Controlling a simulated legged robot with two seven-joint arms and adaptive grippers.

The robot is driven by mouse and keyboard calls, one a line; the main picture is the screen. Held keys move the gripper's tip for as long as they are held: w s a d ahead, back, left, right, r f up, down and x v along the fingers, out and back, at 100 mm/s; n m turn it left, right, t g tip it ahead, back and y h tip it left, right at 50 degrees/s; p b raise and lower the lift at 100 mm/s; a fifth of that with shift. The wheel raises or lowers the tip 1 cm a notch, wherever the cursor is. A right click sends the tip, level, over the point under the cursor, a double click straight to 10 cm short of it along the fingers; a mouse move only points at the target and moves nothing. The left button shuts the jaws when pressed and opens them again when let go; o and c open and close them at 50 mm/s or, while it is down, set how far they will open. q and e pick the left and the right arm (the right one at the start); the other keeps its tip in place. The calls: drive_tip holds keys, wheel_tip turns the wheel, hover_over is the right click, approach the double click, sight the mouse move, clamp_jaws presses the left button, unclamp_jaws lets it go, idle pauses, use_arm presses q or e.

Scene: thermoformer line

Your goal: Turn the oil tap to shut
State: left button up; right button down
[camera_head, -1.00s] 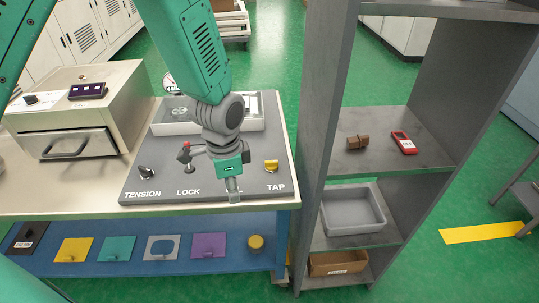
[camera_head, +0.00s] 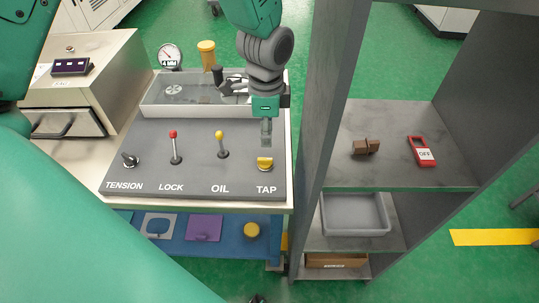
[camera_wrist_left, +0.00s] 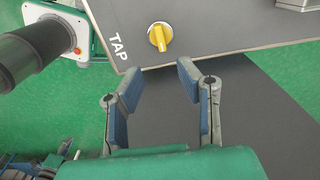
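The yellow tap knob (camera_head: 265,163) sits at the panel's right end, above the word TAP. In the left wrist view the tap (camera_wrist_left: 160,37) is a round yellow knob with a raised ridge, just beyond the fingertips. My left gripper (camera_head: 266,141) is close behind the tap in the head view. In the left wrist view my left gripper (camera_wrist_left: 159,75) is open, its two fingers apart with nothing between them. The tap appears apart from the fingers. My right gripper is not in view.
The grey panel (camera_head: 190,180) also carries a yellow-topped OIL lever (camera_head: 221,145), a red-topped LOCK lever (camera_head: 175,147) and a black TENSION knob (camera_head: 130,160). A gauge (camera_head: 169,56) and amber cup (camera_head: 207,54) stand behind. A grey shelf unit (camera_head: 330,90) rises close on the right.

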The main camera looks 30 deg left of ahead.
sight(267, 159)
use_arm(q)
wheel_tip(267, 159, down, 10)
drive_tip(key=shift+w+r, duration=0.1)
drive_tip(key=shift+r, duration=0.05)
clamp_jaws()
